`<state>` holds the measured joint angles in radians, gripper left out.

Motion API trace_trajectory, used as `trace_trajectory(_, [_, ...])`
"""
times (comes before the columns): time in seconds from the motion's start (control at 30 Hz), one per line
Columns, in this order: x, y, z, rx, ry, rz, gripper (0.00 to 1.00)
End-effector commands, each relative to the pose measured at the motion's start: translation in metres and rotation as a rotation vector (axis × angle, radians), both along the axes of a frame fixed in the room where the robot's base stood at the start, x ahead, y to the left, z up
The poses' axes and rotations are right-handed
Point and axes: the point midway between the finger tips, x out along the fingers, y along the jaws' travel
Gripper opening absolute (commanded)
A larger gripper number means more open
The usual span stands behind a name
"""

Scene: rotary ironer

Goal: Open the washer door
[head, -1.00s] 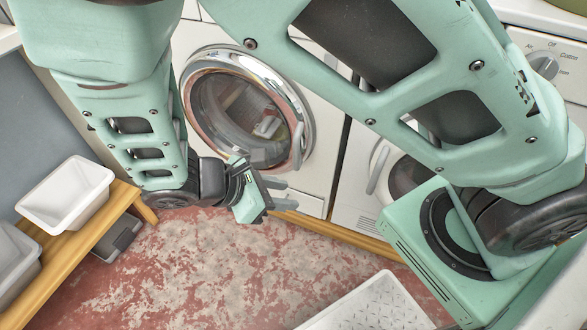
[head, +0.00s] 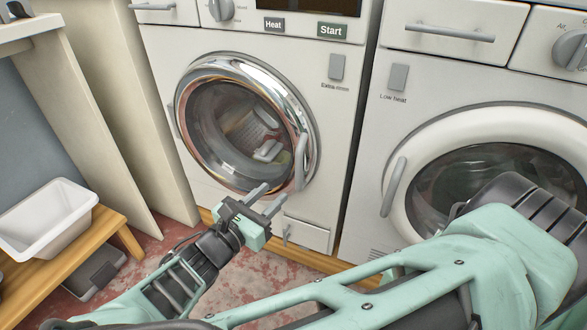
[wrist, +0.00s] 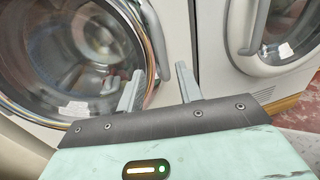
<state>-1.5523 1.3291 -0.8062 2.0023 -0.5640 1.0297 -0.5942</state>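The washer (head: 345,110) is the left white machine, with "Start" and "Extra rinse" labels. Its round door (head: 190,100) has a chrome ring and dark glass and looks closed. The grey door handle (head: 300,162) stands upright on the ring's right side. It also shows in the wrist view (wrist: 153,38), just beyond my fingers. My gripper (head: 268,198) is open and empty, just below and left of the handle in the head view. In the wrist view, my two grey fingers (wrist: 160,74) are spread apart and point toward the handle. Neither visibly touches it.
A second white machine (head: 370,120), labelled "Low heat", stands close on the right with its own handle (head: 393,187). A low wooden bench (head: 120,222) at the left holds a white tub (head: 45,235). A drawer-like panel (head: 303,236) is below the washer door.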

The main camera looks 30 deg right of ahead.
Motion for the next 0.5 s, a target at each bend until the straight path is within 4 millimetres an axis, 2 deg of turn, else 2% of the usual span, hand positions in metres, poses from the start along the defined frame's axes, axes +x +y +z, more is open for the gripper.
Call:
trace_trajectory(0.1, [0.010, -0.025, -0.003, -0.001, -0.002, -0.005, 0.36])
trace_trajectory(0.3, [0.028, -0.062, -0.003, 0.000, -0.001, -0.005, 0.36])
trace_trajectory(0.5, [0.041, -0.090, -0.002, 0.000, -0.001, -0.003, 0.36])
